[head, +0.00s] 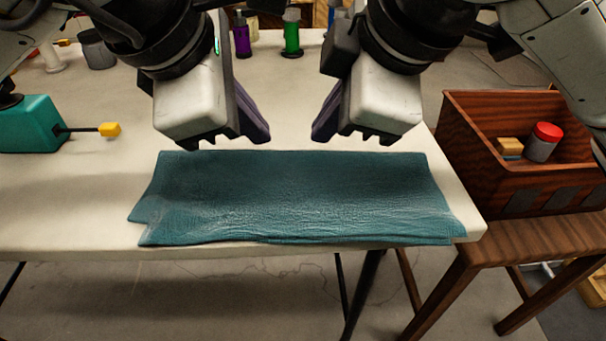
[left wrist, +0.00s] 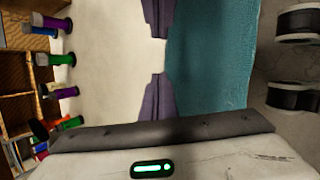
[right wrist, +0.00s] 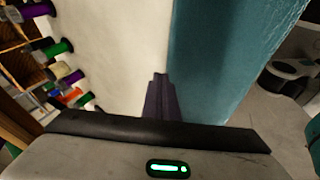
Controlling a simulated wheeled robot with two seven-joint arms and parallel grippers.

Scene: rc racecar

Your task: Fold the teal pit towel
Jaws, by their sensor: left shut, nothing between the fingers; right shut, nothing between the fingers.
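The teal pit towel (head: 300,197) lies as a wide, fairly flat strip along the front of the white table. Its front edge and lower left corner show slightly offset layers, so it looks folded over, with the near edge close to the table's front edge. My left gripper (head: 262,136) and my right gripper (head: 319,136) are shut and empty, just beyond the towel's far edge near its middle, fingers facing each other with a gap between. The towel also shows in the left wrist view (left wrist: 210,65) and the right wrist view (right wrist: 225,55).
A teal box with a yellow-tipped rod (head: 30,125) stands on the table (head: 85,185) at left. Purple (head: 241,38) and green (head: 291,35) spools stand at the back. A wooden crate (head: 480,165) with a red-lidded can (head: 543,141) sits on a lower wooden stand at right.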

